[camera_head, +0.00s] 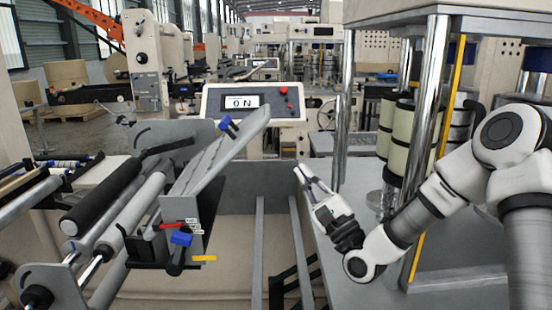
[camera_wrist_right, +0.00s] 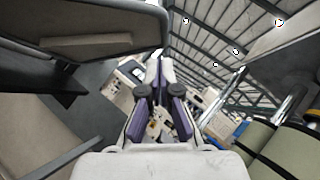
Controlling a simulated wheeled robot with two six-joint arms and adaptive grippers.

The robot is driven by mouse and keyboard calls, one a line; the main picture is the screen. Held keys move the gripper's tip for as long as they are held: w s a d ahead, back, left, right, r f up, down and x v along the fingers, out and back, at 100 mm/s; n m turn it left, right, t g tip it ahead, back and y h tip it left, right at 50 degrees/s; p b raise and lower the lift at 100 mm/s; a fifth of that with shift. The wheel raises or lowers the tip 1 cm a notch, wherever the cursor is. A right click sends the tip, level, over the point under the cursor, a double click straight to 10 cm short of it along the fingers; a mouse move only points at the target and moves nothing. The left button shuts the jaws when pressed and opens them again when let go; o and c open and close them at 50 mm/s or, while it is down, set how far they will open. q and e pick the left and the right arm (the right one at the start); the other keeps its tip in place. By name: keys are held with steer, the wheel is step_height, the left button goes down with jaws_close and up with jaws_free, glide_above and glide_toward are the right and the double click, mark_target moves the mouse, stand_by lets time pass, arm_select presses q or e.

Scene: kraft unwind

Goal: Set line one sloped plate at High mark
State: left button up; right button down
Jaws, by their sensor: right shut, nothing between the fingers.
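The sloped plate (camera_head: 212,158) is a grey tilted sheet left of centre in the head view, rising toward the right. A blue knob (camera_head: 228,124) sits near its upper end. Below it, a bracket (camera_head: 188,210) carries a red pointer (camera_head: 172,225), small labels (camera_head: 192,224) too small to read, another blue knob (camera_head: 181,239) and a yellow tab (camera_head: 204,258). My right gripper (camera_head: 301,172) is shut and empty, right of the plate and apart from it. Its fingers also show in the right wrist view (camera_wrist_right: 158,68). My left gripper is out of view.
Rollers (camera_head: 110,205) lie to the left. Chrome posts (camera_head: 428,130) and cream rolls (camera_head: 398,125) stand on the right, near my right arm. Open space lies between the plate and my right gripper.

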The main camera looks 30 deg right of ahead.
mark_target(263, 120)
arm_select(q)
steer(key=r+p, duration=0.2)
steer(key=p, duration=0.1)
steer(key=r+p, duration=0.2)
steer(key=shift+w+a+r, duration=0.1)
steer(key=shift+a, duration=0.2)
arm_select(e)
steer(key=s+a+r+x, duration=0.1)
steer(key=x, duration=1.1)
steer(key=shift+w+a+r+m+h, duration=0.2)
steer(key=shift+r+m+h, duration=0.1)
steer(key=shift+h, duration=0.1)
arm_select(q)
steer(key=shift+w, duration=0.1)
arm_select(e)
steer(key=shift+w+f, duration=0.1)
steer(key=shift+w+a+r, duration=0.25)
steer(key=shift+a+r, duration=0.25)
steer(key=shift+r, duration=0.3)
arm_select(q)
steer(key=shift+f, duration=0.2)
arm_select(e)
steer(key=shift+f, duration=0.1)
